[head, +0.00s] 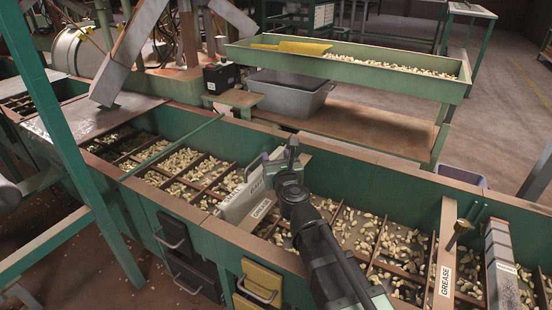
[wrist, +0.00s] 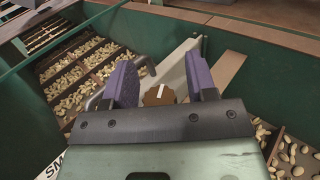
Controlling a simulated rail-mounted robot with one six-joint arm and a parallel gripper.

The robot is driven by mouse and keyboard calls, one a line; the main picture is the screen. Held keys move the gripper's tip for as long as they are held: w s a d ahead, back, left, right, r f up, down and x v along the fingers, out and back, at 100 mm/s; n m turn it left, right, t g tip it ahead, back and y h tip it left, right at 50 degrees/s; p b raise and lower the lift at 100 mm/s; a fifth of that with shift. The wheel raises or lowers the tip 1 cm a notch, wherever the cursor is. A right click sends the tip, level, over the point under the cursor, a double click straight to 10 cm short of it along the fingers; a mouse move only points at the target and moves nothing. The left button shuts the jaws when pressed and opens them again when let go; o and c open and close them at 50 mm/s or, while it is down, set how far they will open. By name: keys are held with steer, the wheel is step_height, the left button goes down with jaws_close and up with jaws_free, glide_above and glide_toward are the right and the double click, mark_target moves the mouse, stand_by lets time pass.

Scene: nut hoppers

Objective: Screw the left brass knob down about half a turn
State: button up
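The left brass knob (wrist: 158,95) shows in the wrist view as a round, scalloped brown-gold knob with a white mark on its upper right. It lies between the two purple finger pads of my gripper (wrist: 161,78), with a gap on each side. I cannot tell how deep it sits between them. In the head view my gripper (head: 281,156) is over the grey divider plate (head: 241,201) and hides this knob.
The long green hopper (head: 215,250) holds nuts in many small wooden compartments. A grey block (head: 501,262) stands near the right knob. Behind are a raised green nut tray (head: 350,70) and a grey tub (head: 290,92). Dark and yellow drawers (head: 260,283) hang in front.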

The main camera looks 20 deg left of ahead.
steer(key=c, duration=0.8)
steer(key=shift+m+h, duration=0.3)
steer(key=shift+h, duration=0.1)
steer(key=m+h, duration=0.1)
steer(key=h, duration=0.1)
steer(key=m+t+h, duration=0.1)
steer(key=m+h, duration=0.1)
steer(key=h, duration=0.1)
steer(key=m+t+h, duration=0.1)
steer(key=m+h, duration=0.1)
steer(key=h, duration=0.1)
steer(key=shift+w+d, duration=0.15)
steer(key=shift+d, duration=0.2)
steer(key=m+h, duration=0.1)
steer(key=h, duration=0.1)
steer(key=m+h, duration=0.2)
steer(key=d+m+g+h, duration=0.1)
steer(key=m+h, duration=0.1)
steer(key=h, duration=0.1)
steer(key=shift+d+h, duration=0.1)
steer(key=shift+h, duration=0.3)
steer(key=o, duration=0.9)
steer(key=shift+s, duration=0.2)
